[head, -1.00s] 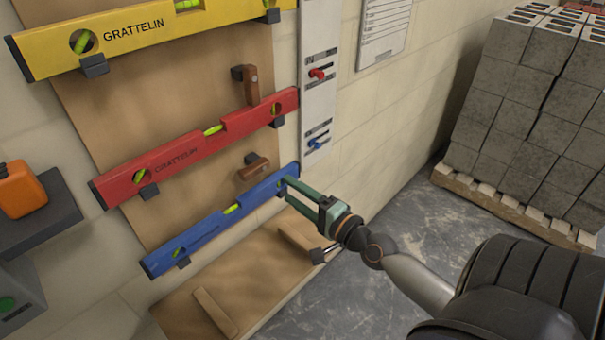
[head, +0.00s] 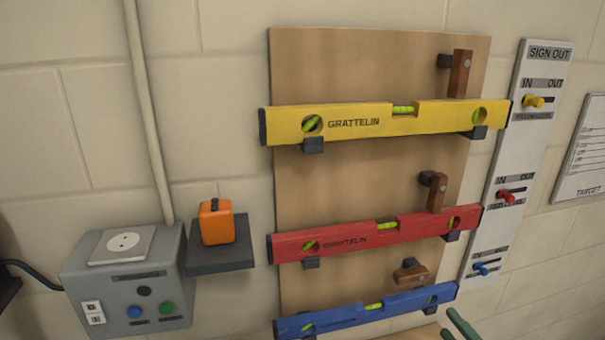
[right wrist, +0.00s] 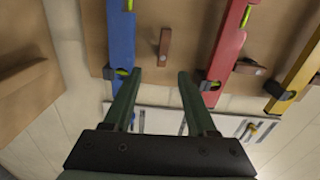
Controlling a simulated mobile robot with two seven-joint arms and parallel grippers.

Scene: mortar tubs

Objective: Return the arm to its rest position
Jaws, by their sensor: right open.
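My right gripper (right wrist: 160,78) is open and empty, with two green fingers apart. In the head view only its green fingertips (head: 454,326) show at the bottom edge, just below and right of the blue level's right end. The blue level (head: 366,311) rests on brackets low on the wooden board. In the right wrist view the blue level (right wrist: 121,38) lies left of the fingers and the red level (right wrist: 227,45) to their right. Whether a finger touches the blue level is unclear. My left gripper is not in view.
The red level (head: 358,236) and yellow level (head: 358,122) hang above on the wooden board (head: 350,75). A sign-out panel (head: 520,150) with coloured sliders is at right. A grey control box (head: 120,283) and a shelf (head: 221,259) with an orange case (head: 216,222) stick out at left.

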